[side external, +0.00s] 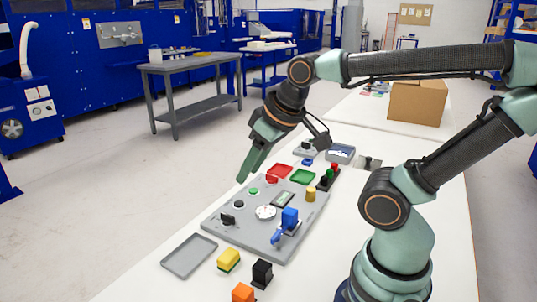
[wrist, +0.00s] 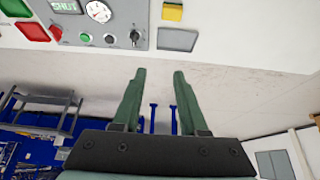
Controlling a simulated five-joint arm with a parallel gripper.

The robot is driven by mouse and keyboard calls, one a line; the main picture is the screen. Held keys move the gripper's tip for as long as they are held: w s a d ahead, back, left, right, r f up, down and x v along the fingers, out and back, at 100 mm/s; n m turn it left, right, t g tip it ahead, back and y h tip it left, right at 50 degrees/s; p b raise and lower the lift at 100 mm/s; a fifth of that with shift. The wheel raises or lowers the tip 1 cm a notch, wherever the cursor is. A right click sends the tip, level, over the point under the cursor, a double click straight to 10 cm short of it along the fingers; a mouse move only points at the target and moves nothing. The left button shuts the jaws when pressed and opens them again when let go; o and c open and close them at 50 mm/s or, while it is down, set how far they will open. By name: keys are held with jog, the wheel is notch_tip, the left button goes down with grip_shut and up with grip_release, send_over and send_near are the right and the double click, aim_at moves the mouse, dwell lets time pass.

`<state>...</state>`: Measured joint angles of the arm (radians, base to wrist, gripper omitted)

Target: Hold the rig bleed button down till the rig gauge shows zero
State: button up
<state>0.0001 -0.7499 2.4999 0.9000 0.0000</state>
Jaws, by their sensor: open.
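The grey rig panel (side external: 243,232) lies on the white table and also shows at the top of the wrist view (wrist: 160,12). Its round white gauge (side external: 265,212) shows in the wrist view (wrist: 98,11) with a red mark; the reading is too small to tell. I cannot read which button is the bleed. My gripper (wrist: 159,72) is open and empty, above and beyond that edge, touching nothing.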

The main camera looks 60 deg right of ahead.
grip_shut()
dwell(1.7)
